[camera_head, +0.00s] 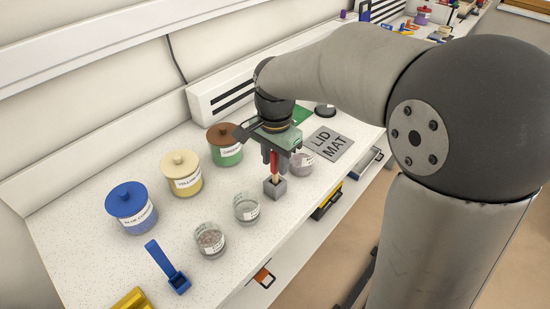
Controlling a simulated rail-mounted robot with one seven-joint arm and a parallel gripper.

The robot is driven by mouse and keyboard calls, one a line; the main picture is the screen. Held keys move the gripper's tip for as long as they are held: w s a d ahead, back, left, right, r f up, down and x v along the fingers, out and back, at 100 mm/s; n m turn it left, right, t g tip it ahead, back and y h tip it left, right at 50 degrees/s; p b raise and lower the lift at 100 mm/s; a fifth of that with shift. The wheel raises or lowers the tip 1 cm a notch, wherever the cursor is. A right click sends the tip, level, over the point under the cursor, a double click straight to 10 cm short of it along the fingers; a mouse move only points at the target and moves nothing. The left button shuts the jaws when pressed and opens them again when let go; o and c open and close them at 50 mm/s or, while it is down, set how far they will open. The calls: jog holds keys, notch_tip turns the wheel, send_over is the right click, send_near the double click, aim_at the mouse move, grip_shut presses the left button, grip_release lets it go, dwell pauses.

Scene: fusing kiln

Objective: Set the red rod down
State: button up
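The red rod (274,162) stands close to upright between the fingers of my gripper (275,158), which looks shut on it. The fingers are small and dark here, so any thin gap beside the rod is hard to see. The rod's paler lower end meets the top of a small grey block (275,189) on the white speckled counter (110,262). I cannot tell whether the end is inside the block or only touching it. The rod's upper end is hidden by the gripper's body.
Clear glass cups (246,208) and (210,241) stand left of the block; another cup (302,161) is just behind right. Lidded jars, blue (132,207), yellow (181,174) and green (225,146), line the back. A blue scoop-like tool (166,266) lies front left. The lid mat (330,143) is right.

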notch_tip(320, 180, up, 12)
jog(key=shift+r, duration=0.2)
jog(key=s+d+f+n, duration=0.4)
jog(key=s+d+f, duration=0.2)
jog(key=s, duration=0.3)
jog(key=s+d+f+n, duration=0.4)
jog(key=s+d+f, duration=0.2)
jog(key=s+f, duration=0.3)
jog(key=shift+s+n, duration=0.35)
jog(key=shift+n, duration=0.05)
